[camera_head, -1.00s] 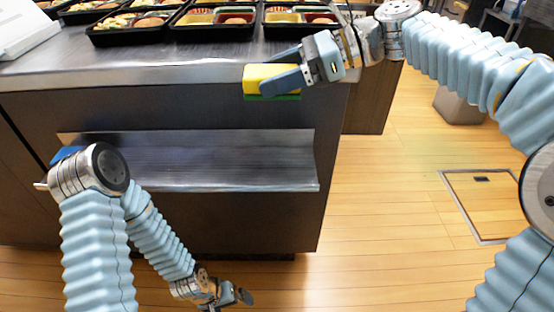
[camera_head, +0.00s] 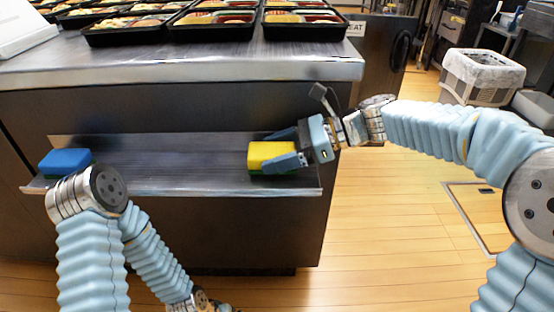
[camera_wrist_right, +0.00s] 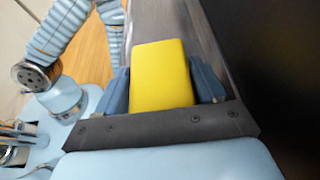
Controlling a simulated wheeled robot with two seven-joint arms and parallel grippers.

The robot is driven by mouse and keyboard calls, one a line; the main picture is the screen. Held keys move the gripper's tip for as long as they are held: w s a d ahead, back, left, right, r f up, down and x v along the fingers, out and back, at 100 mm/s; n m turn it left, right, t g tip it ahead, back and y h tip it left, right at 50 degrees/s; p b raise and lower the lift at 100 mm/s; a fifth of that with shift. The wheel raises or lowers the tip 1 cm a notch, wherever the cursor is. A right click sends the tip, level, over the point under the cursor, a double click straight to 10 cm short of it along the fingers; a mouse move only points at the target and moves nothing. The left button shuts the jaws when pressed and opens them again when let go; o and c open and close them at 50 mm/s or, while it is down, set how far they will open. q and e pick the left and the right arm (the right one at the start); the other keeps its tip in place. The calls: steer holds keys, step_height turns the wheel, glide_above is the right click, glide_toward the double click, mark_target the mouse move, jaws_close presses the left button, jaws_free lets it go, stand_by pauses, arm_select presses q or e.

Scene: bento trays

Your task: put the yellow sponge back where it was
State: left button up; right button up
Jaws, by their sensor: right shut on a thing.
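The yellow sponge (camera_head: 271,156) has a green underside and is at the right end of the metal shelf (camera_head: 180,165) on the counter's front. My right gripper (camera_head: 284,148) is shut on it from the right, one finger on each side. In the right wrist view the sponge (camera_wrist_right: 161,75) fills the space between the fingers (camera_wrist_right: 160,88). I cannot tell whether its underside touches the shelf. My left arm comes in at the lower left; its gripper is cut off or hidden at the bottom edge.
A blue sponge (camera_head: 66,161) lies at the shelf's left end, close to my left arm. The shelf between the two sponges is clear. Several filled bento trays (camera_head: 214,25) stand on the counter (camera_head: 180,60) above. A white bin (camera_head: 482,76) stands at the back right.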

steer(key=shift+f, duration=0.65)
steer(key=o, duration=0.9)
steer(key=shift+o, duration=0.2)
steer(key=shift+d+r, duration=0.15)
steer(key=shift+r, duration=0.05)
steer(key=p+v, duration=0.2)
steer(key=v, duration=0.9)
steer(key=shift+d, duration=0.3)
steer(key=shift+r, duration=0.1)
